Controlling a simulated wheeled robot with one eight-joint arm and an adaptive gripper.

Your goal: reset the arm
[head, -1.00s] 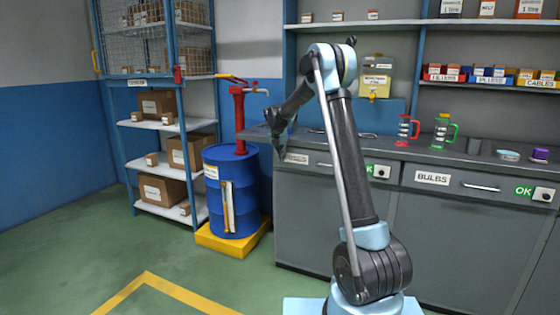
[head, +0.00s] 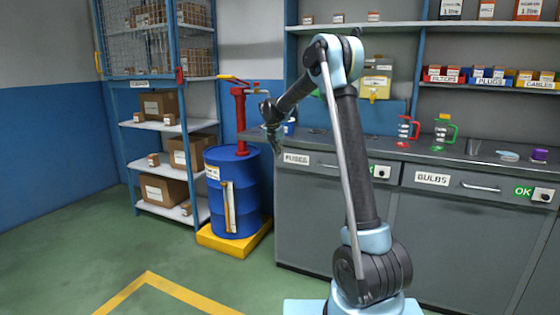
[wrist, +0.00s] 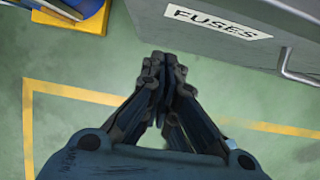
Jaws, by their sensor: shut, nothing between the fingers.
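My gripper (head: 275,147) hangs pointing down in the head view, at the left end of the workbench and to the right of the red pump. In the wrist view my gripper (wrist: 165,65) is shut and its fingertips meet with nothing between them. Below it there is green floor with yellow lines. My arm is bent, with its upper part upright and its forearm reaching left and down.
A blue drum (head: 232,192) with a red hand pump (head: 240,120) stands on a yellow base (head: 235,238). The grey workbench (head: 335,203) has a FUSES drawer (wrist: 215,22) close to my gripper. Red (head: 403,131) and green (head: 443,133) jugs stand on the bench. The floor at front left is clear.

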